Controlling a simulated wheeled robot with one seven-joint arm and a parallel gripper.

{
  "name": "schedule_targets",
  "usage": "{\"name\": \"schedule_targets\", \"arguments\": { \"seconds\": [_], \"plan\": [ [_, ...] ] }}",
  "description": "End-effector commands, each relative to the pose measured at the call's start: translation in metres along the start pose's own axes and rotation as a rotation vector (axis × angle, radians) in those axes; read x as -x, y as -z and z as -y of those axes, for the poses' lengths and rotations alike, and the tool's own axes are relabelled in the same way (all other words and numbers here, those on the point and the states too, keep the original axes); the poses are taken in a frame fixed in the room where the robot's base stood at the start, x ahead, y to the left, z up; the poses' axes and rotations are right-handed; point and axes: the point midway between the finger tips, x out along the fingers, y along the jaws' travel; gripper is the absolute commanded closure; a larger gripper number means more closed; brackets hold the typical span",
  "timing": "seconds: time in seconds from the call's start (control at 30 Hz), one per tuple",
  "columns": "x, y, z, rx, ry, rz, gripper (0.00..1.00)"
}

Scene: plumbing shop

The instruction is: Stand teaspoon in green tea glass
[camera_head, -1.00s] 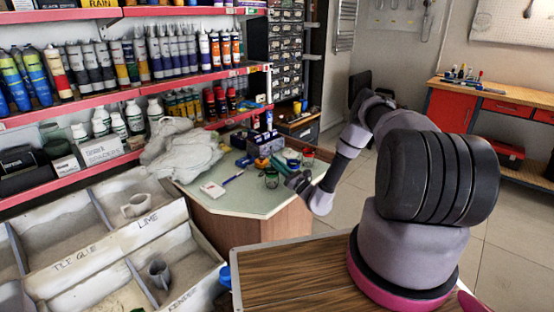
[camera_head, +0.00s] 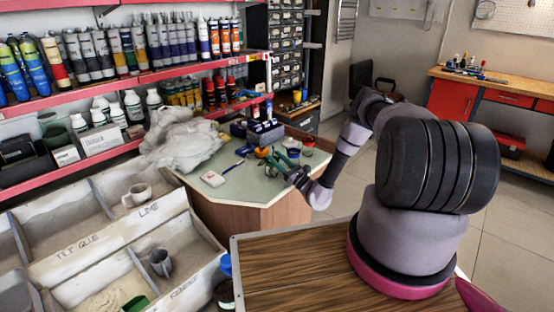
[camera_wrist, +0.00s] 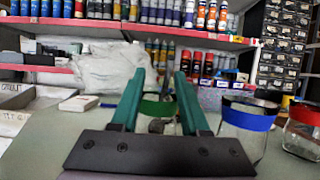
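My gripper (camera_head: 272,160) is over the green-topped table in the head view. In the wrist view its two teal fingers (camera_wrist: 160,85) stand apart, with no object clearly pinched between them. A glass with a green band (camera_wrist: 155,108) shows between and beyond the fingers; I cannot tell whether they touch it. A small rounded grey shape (camera_wrist: 156,126) appears below the band; I cannot tell whether it is the teaspoon. A glass with a blue band (camera_wrist: 246,118) stands to the right, and one with a red band (camera_wrist: 304,125) farther right. The gripper hides the green-banded glass in the head view.
The table (camera_head: 245,190) is bare toward its front edge. A small white box (camera_head: 213,179) and a thin blue item (camera_head: 233,167) lie at left. A white bag (camera_head: 185,140) and stocked shelves stand behind. Bins and a wooden surface (camera_head: 290,265) are nearer.

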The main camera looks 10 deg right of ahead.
Motion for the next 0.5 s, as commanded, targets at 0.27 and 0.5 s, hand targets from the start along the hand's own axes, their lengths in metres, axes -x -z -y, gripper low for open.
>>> {"name": "schedule_targets", "arguments": {
  "seconds": [0.27, 0.5],
  "plan": [
    [0.002, 0.000, 0.000, 0.000, 0.000, 0.000, 0.55],
    [0.035, 0.001, 0.001, -0.001, 0.004, -0.002, 0.55]
  ]
}}
